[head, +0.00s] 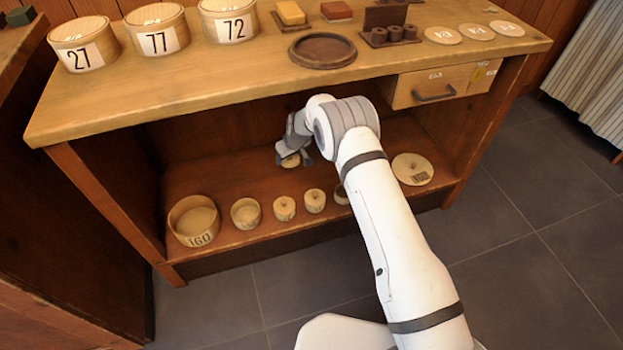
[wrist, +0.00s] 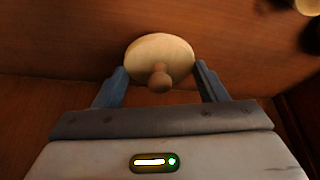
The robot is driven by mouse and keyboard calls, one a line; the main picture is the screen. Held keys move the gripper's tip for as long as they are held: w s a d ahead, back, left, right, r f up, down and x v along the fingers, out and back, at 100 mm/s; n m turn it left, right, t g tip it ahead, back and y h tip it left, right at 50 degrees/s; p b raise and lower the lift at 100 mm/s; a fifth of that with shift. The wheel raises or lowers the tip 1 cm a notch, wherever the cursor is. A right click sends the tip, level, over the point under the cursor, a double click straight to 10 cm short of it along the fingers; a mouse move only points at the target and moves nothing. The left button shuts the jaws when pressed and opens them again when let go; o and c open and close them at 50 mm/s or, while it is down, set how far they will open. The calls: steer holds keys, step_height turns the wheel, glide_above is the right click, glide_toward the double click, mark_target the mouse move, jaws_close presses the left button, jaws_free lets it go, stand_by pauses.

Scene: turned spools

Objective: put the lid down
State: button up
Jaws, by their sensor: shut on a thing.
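A small round pale wooden lid (wrist: 160,50) with a turned knob sits between the fingers of my gripper (wrist: 160,75) in the wrist view. The fingers are shut on its edges, and the knob points toward the camera. In the head view the lid (head: 290,161) shows small under my gripper (head: 292,156), over the lower shelf (head: 240,180). I cannot tell whether it touches the shelf. An open round box (head: 194,217) marked 160 and a smaller open pot (head: 245,213) stand along the shelf's front.
Two small knobbed pots (head: 284,208) (head: 315,200) stand in the front row; another pot (head: 341,196) is partly hidden by my arm. A larger flat lid (head: 412,169) lies at the shelf's right. The bench top (head: 220,85) overhangs the shelf. The shelf's back left looks clear.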

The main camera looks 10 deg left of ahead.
mark_target(293, 165)
steer(key=f+b, duration=0.1)
steer(key=f, duration=0.2)
steer(key=f+b, duration=0.1)
steer(key=f, duration=0.2)
steer(key=f+b, duration=0.1)
steer(key=f, duration=0.3)
steer(key=shift+a, duration=0.25)
steer(key=shift+b, duration=0.3)
steer(key=shift+f, duration=0.2)
steer(key=o, duration=1)
steer(key=shift+c, duration=0.2)
steer(key=shift+r, duration=0.25)
steer(key=p+v, duration=0.4)
steer(key=v, duration=0.7)
steer(key=shift+s+d+r, duration=0.15)
steer(key=shift+d+r, duration=0.05)
steer(key=shift+r, duration=0.15)
